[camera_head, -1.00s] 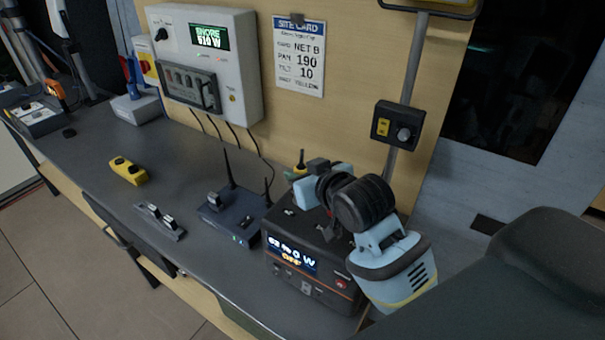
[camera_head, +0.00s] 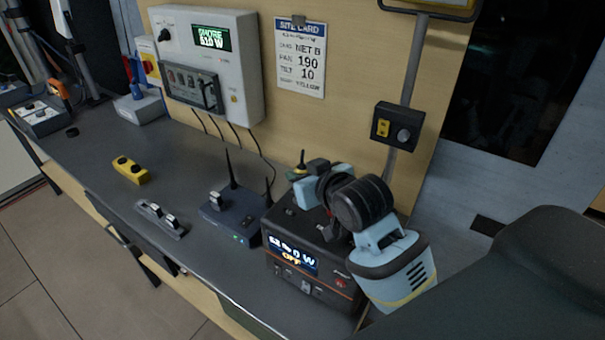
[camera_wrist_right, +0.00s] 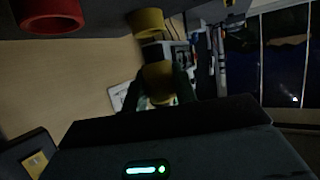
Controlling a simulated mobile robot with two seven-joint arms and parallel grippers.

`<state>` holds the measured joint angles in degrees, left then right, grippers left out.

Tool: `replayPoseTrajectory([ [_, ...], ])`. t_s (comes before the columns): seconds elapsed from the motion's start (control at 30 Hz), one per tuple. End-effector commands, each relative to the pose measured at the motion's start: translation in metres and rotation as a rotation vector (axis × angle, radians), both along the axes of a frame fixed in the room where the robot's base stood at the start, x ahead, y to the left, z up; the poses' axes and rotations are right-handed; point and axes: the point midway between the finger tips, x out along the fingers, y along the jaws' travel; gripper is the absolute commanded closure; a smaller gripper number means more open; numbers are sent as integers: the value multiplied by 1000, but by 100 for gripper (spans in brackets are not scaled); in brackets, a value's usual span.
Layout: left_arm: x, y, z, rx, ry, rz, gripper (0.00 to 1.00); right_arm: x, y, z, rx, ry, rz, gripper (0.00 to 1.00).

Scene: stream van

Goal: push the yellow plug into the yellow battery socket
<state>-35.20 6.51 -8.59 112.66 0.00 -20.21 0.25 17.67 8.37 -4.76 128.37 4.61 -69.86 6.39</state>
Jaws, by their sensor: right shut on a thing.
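The battery (camera_head: 335,292) is a black box at the bench's right end, its front display lit and reading OFF. My right gripper (camera_head: 300,184) is over its top back edge, shut on the yellow plug (camera_head: 297,175). In the right wrist view the yellow plug (camera_wrist_right: 159,82) sits between the dark fingers. The yellow socket (camera_wrist_right: 147,22) shows there as a yellow ring beyond the plug, close to it in the picture. I cannot tell whether they touch. The gripper hides much of the battery top in the head view. My left gripper is not in view.
A red socket ring (camera_wrist_right: 50,14) is beside the yellow one in the wrist view. A dark router (camera_head: 230,215) with antennas stands left of the battery. A yellow two-button box (camera_head: 130,170) and a grey strip (camera_head: 160,219) lie farther left. A wall panel (camera_head: 205,65) is behind.

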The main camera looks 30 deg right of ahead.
Motion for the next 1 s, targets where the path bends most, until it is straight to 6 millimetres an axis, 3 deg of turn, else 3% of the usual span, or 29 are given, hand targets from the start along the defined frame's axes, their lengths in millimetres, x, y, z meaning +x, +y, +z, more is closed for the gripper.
replayPoseTrajectory([
  [0.33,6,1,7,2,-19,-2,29,0,0,2,-1,-3,0,99],
  [1.0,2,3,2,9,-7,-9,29,0,0,-6,0,1,0,99],
])
